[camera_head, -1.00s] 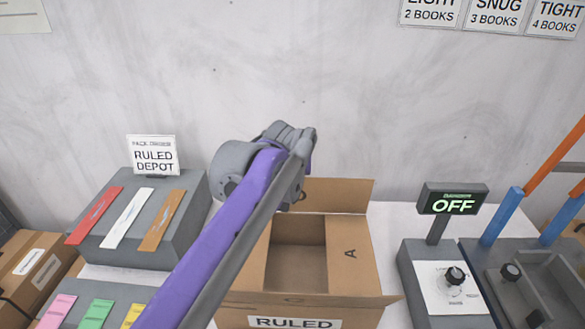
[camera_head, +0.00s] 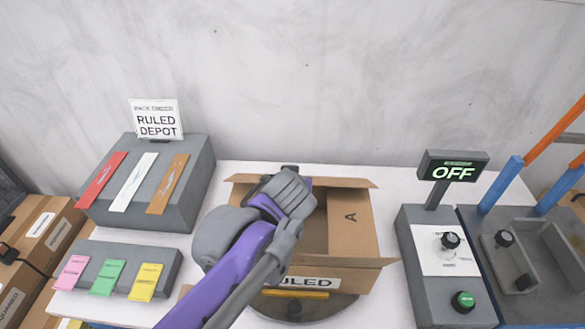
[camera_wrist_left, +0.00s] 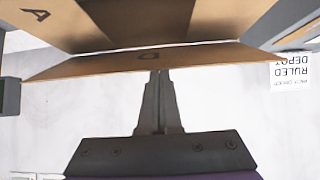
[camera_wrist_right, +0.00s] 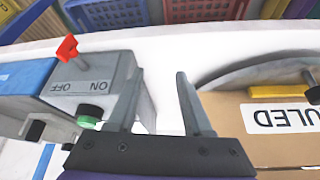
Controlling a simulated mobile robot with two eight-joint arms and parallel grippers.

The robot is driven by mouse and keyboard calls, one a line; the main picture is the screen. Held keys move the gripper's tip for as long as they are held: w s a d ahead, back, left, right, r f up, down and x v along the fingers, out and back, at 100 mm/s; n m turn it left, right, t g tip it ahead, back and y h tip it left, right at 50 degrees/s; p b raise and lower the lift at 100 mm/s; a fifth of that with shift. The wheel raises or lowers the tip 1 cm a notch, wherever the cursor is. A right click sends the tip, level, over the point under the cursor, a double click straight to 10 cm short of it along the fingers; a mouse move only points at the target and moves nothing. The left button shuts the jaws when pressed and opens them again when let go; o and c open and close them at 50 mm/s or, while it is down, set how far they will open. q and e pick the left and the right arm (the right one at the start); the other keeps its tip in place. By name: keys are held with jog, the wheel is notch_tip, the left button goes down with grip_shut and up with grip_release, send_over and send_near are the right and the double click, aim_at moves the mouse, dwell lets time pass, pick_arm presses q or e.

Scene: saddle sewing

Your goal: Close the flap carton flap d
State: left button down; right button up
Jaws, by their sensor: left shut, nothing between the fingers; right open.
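The open brown carton (camera_head: 325,266) with a RULED label stands at the middle of the table. Its flap marked A (camera_head: 350,222) is on the right side. The back flap (camera_head: 345,183) shows as a narrow strip along the far edge; in the left wrist view it is flap d, with an upside-down letter (camera_wrist_left: 180,58). My left gripper (camera_wrist_left: 158,76) is shut and empty behind this flap, its tips at or very near the lower edge in that picture; contact is unclear. My left arm hides much of the carton in the head view. My right gripper (camera_wrist_right: 160,82) is open and empty, in front of the carton.
A control box (camera_head: 440,260) with a green button and an OFF display stands right of the carton. A grey block with colored strips (camera_head: 150,185) and a tray of colored cards (camera_head: 115,270) stand left. The carton sits on a round turntable (camera_head: 345,305).

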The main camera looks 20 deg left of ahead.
pick_arm(q)
jog(key=shift+s+f, duration=0.2)
jog(key=shift+f, duration=0.05)
jog(key=shift+w+f, duration=0.1)
dwell(0.5)
